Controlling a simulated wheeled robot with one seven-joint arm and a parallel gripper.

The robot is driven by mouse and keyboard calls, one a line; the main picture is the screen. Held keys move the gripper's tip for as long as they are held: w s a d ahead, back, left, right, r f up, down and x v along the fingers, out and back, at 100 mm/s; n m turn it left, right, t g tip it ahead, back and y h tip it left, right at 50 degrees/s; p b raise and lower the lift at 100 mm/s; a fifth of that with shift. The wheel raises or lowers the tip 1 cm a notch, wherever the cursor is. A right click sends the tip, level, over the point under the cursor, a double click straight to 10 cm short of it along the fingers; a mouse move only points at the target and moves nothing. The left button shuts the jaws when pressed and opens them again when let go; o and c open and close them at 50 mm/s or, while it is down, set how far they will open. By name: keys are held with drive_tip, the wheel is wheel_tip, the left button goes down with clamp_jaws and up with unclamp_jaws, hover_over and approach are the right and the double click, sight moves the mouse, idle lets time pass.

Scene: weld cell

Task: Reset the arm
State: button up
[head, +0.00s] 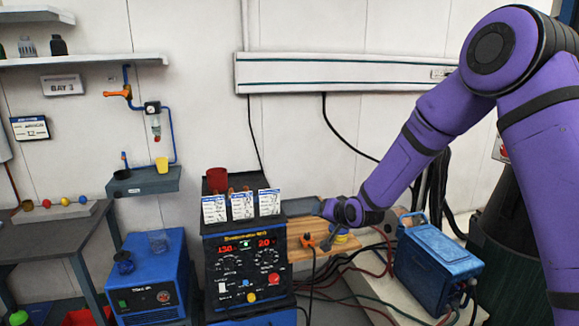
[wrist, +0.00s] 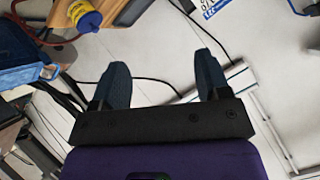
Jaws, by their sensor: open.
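In the wrist view my gripper (wrist: 162,82) is open, with two dark blue fingers set wide apart. Nothing is between them; the pale wall and a black cable show beyond. A yellow and blue round item (wrist: 84,15) lies past the left finger, apart from it.
A wooden board (head: 308,228) with an orange clamp (head: 322,243) lies close to my wrist. A blue box (head: 437,266) with cables stands right of it. A red cup (head: 216,180) and white cards (head: 242,205) stand on the power source. A conduit (head: 340,73) crosses the wall.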

drive_tip(key=s+d+r+n+g+h, duration=0.1)
drive_tip(key=s+d+r+h, duration=0.1)
drive_tip(key=s+d+r, duration=0.6)
drive_tip(key=s+d+r+n+g+h, duration=0.15)
drive_tip(key=s+d+r, duration=0.35)
drive_tip(key=s+r, duration=0.65)
drive_tip(key=s+d+r+g, duration=0.1)
drive_tip(key=s+d+r, duration=0.1)
drive_tip(key=s, duration=1)
drive_tip(key=s+d+r+g+h, duration=0.1)
drive_tip(key=s+d, duration=0.3)
drive_tip(key=s, duration=0.9)
drive_tip(key=shift+r+g, duration=0.35)
drive_tip(key=shift+r, duration=0.25)
drive_tip(key=shift+h, duration=0.25)
